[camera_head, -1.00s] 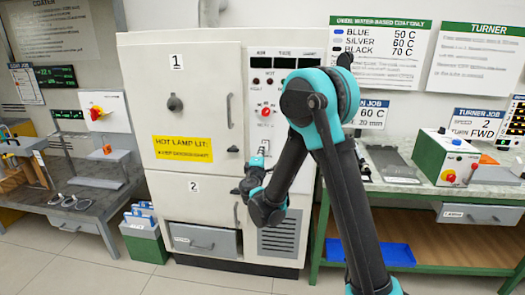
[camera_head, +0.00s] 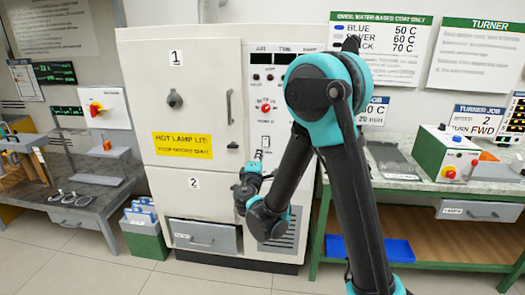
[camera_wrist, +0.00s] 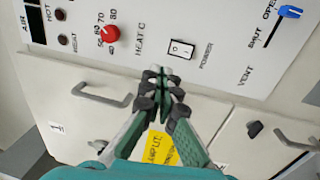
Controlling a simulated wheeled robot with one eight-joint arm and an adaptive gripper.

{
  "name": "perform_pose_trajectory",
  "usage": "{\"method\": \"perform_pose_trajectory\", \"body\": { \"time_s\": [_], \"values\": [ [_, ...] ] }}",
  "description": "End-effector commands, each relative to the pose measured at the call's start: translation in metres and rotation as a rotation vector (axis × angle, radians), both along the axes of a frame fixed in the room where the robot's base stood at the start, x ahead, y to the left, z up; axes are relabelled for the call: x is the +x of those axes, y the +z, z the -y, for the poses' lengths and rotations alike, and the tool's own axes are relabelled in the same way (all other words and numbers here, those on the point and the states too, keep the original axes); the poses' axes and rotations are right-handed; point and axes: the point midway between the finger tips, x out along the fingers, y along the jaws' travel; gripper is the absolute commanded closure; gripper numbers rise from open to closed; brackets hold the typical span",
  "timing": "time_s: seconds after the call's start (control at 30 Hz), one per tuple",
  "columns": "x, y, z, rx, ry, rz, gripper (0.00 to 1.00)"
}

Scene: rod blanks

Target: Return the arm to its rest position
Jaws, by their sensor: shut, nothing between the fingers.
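My arm (camera_head: 350,180) rises from the bottom of the head view, bends at a teal elbow and folds down in front of the white oven cabinet (camera_head: 205,110). Behind the fingertips are the panel's power switch (camera_wrist: 182,49) and red heat dial (camera_wrist: 109,34). I cannot tell the exact gap between fingers and panel.
A green-framed bench (camera_head: 430,185) stands right of the cabinet, with a blue tray (camera_head: 384,248) on its lower shelf. A dark bench (camera_head: 75,200) stands at left, and a green bin (camera_head: 145,232) on the floor beside the cabinet. Floor in front is clear.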

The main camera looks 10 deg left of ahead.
Motion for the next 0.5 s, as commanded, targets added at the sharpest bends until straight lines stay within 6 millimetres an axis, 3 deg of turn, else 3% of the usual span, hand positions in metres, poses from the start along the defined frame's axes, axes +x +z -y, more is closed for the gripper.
{"method": "perform_pose_trajectory", "body": {
  "time_s": [0.13, 0.27, 0.4, 0.5],
  "values": [
    [0.004, -0.004, 0.045, 0.07, -0.074, -0.066, 1.0],
    [-0.001, -0.018, 0.122, 0.212, -0.208, -0.194, 1.0],
    [-0.027, -0.044, 0.203, 0.398, -0.369, -0.348, 1.0],
    [-0.057, -0.065, 0.249, 0.537, -0.473, -0.453, 1.0]
  ]
}}
